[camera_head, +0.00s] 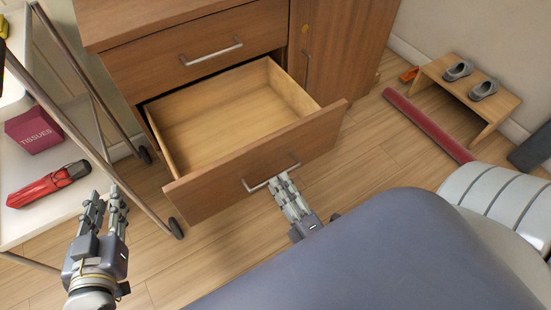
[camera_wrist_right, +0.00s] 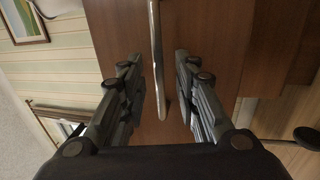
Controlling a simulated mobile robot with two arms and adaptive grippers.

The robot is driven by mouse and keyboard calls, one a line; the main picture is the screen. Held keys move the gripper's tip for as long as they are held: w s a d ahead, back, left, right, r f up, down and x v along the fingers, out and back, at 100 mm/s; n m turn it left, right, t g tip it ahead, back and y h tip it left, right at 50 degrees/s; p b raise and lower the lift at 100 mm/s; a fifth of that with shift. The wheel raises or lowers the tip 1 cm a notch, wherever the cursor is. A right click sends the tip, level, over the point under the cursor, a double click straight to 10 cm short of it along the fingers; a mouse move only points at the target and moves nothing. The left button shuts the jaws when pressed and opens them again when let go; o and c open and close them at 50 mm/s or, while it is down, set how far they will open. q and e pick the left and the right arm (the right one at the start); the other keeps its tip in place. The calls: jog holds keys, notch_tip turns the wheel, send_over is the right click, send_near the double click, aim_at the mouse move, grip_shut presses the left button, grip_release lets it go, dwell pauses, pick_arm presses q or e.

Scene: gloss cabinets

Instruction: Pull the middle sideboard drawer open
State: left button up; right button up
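The wooden sideboard (camera_head: 180,18) stands at the top of the head view. Its drawer (camera_head: 255,163) below the closed top drawer (camera_head: 160,66) is pulled far out, and its inside is empty. A metal bar handle (camera_head: 257,186) is on the drawer front. My right gripper (camera_head: 282,182) is at this handle. In the right wrist view the handle (camera_wrist_right: 157,60) runs between the two spread fingers, with a visible gap on each side. My left gripper (camera_head: 106,193) is open and empty, left of the drawer and apart from it. Anything below the open drawer is hidden.
A trolley (camera_head: 92,150) on the left carries a tissue box (camera_head: 33,130) and a red folded umbrella (camera_head: 48,184). At right, a low wooden bench (camera_head: 470,88) holds shoes, with a red roll (camera_head: 427,124) on the floor beside it.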

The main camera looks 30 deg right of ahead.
jog(key=s+f, duration=0.1)
jog(key=s, duration=0.7)
jog(key=shift+s+d+f, duration=0.15)
jog(key=shift+f, duration=0.15)
